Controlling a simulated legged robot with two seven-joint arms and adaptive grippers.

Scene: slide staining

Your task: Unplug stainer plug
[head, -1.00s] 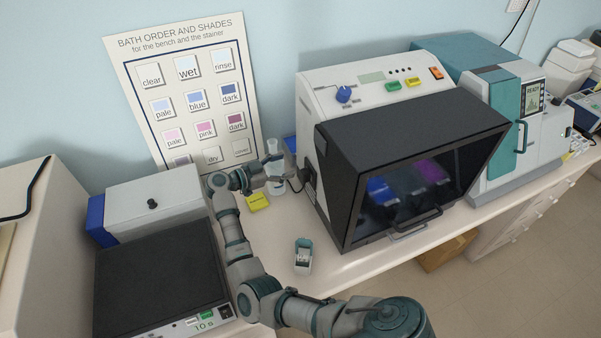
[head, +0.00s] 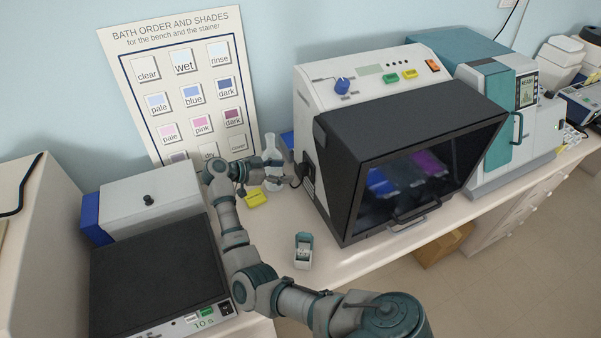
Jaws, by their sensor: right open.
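The stainer (head: 400,130) is a white machine with a black hood and a dark glass front, in the middle of the head view. Its dark plug (head: 302,171) sits at the low left side of the stainer, with a dark cord by it. My right gripper (head: 284,171) is open, just left of the plug, with its fingers pointing at it. A small gap seems to lie between them, but contact is hard to tell at this size. My left gripper is not in view.
A clear bottle (head: 271,150) stands right behind my right gripper. A yellow block (head: 255,198) lies below it, and a small white-and-teal box (head: 303,250) stands on the bench front. A black-topped device (head: 155,275) is at left.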

